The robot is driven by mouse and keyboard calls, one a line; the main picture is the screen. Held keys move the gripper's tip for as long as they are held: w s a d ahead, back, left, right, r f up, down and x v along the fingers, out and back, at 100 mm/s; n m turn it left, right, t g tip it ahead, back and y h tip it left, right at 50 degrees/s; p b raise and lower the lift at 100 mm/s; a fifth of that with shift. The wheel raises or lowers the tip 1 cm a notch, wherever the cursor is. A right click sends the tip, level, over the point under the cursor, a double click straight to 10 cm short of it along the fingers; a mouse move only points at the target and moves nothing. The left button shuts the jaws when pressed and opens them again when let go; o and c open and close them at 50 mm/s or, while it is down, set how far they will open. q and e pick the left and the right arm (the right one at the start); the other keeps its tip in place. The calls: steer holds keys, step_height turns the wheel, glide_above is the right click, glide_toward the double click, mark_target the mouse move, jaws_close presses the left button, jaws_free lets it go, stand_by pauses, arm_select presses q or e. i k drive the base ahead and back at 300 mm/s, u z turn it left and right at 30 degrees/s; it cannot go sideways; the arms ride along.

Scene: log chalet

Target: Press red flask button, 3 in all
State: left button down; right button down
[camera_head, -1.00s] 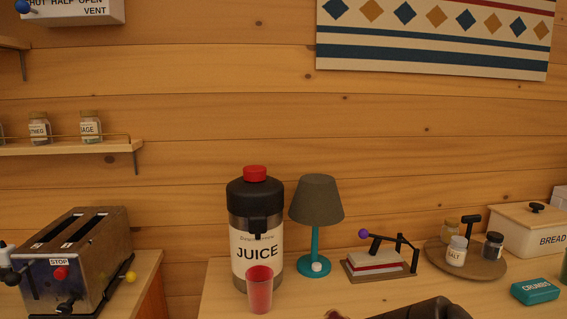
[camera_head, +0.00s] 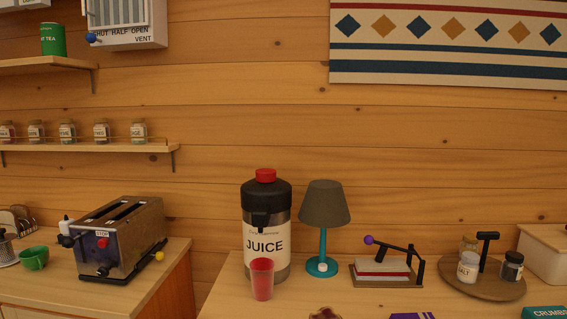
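The flask labelled JUICE (camera_head: 266,232) stands upright on the wooden counter, with a black top and spout. Its red button (camera_head: 265,175) sits on top of the lid and looks raised. A cup, red inside (camera_head: 262,279), stands in front of the flask under the spout. Neither of my grippers shows in this view.
A lamp (camera_head: 324,217) stands close to the right of the flask. Further right are a press with a purple knob (camera_head: 382,270) and a round tray (camera_head: 507,289) with jars. A toaster (camera_head: 121,238) and green cup (camera_head: 34,258) stand on the left counter, across a gap.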

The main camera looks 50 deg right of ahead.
mark_target(263, 175)
steer(key=z, duration=0.8)
